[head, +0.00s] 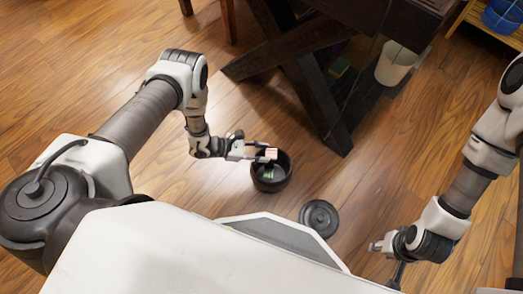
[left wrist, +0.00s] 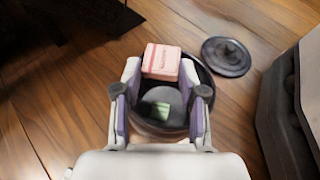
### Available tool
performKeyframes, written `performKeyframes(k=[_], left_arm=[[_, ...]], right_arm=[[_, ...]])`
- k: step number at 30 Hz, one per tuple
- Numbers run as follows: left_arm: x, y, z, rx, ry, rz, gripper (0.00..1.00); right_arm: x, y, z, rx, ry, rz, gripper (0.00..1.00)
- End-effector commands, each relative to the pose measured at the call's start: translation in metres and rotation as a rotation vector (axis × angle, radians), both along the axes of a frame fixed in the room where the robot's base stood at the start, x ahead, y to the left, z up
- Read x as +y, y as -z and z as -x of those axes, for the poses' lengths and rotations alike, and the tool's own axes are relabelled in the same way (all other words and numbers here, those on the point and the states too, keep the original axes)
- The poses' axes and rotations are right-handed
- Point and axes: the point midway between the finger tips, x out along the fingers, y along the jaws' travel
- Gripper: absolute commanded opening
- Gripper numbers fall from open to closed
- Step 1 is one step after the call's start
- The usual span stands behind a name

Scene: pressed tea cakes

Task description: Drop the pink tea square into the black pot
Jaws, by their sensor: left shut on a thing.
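The pink tea square (head: 271,153) is held at the fingertips of my left gripper (head: 267,151), over the black pot. The black pot (head: 272,184) stands open on the floor below; the black pot (left wrist: 205,78) shows in the left wrist view partly hidden by the gripper and the square. A green piece (head: 268,174) lies inside the pot. My right gripper (head: 386,259) is apart from these, at the lower right, its fingers spread and empty.
A round black lid (head: 319,217) lies on the wooden floor right of the pot. A dark table with crossed legs (head: 318,95) stands behind the pot. A white bin (head: 395,63) is under the table. Floor left of the pot is clear.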

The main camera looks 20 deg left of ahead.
Motion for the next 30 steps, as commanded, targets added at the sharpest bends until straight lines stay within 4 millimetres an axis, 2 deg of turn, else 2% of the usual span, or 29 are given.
performKeyframes(k=[4,5,6,7,16,19,23,30], left_arm=[[0.0,-0.001,0.0,0.0,0.0,0.0,0.26],[0.0,-0.001,0.0,0.0,0.0,0.0,0.48],[0.0,-0.001,0.0,0.0,0.0,0.0,0.62],[0.0,-0.001,0.0,0.0,0.0,0.0,0.7],[0.001,-0.002,0.0,0.0,0.0,0.0,0.7],[0.007,-0.004,0.003,0.001,-0.001,-0.001,0.7],[0.028,-0.014,0.012,0.001,-0.004,-0.001,0.7],[0.079,-0.037,0.036,0.0,-0.005,-0.001,0.7]], right_arm=[[0.0,-0.001,0.0,0.0,0.0,0.0,0.4],[0.0,-0.001,0.0,0.0,0.0,0.0,0.4],[0.0,-0.001,0.0,0.0,0.0,0.0,0.4],[0.0,-0.001,0.0,0.0,0.0,0.0,0.4],[0.0,-0.001,0.0,0.0,0.0,0.0,0.4],[0.0,-0.001,0.0,0.0,0.0,0.0,0.4],[0.0,-0.001,0.0,0.0,0.0,0.0,0.4],[0.0,-0.001,0.0,0.0,0.0,0.0,0.4]])
